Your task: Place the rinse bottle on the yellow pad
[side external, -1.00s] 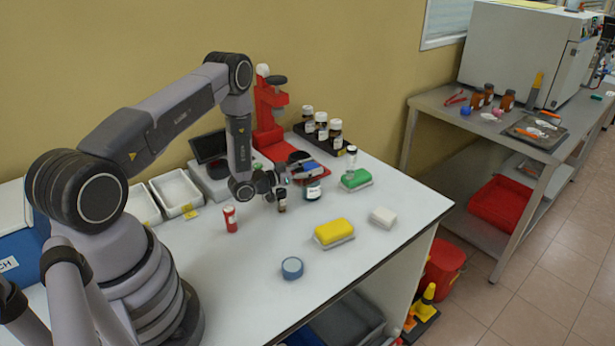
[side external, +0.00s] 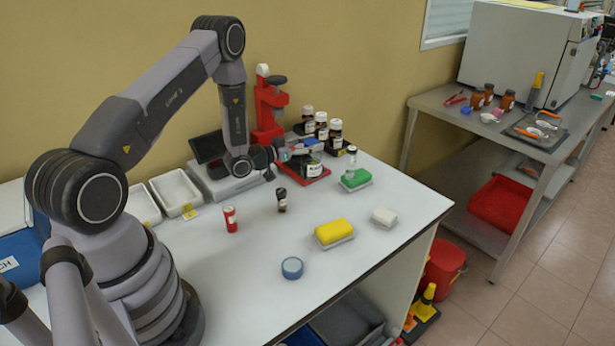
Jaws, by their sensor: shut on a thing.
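The yellow pad (side external: 334,231) lies on a pale base near the middle of the bench, with nothing on it. My gripper (side external: 303,151) is shut around the upper part of a bottle with a white label (side external: 314,167), which I take to be the rinse bottle. The bottle looks upright and appears raised above the bench, in front of the red stand's base. It is behind and left of the yellow pad, well apart from it. The fingers are small in this view and partly hide the bottle's top.
A red stand (side external: 268,108) and rack of bottles (side external: 321,130) are behind.

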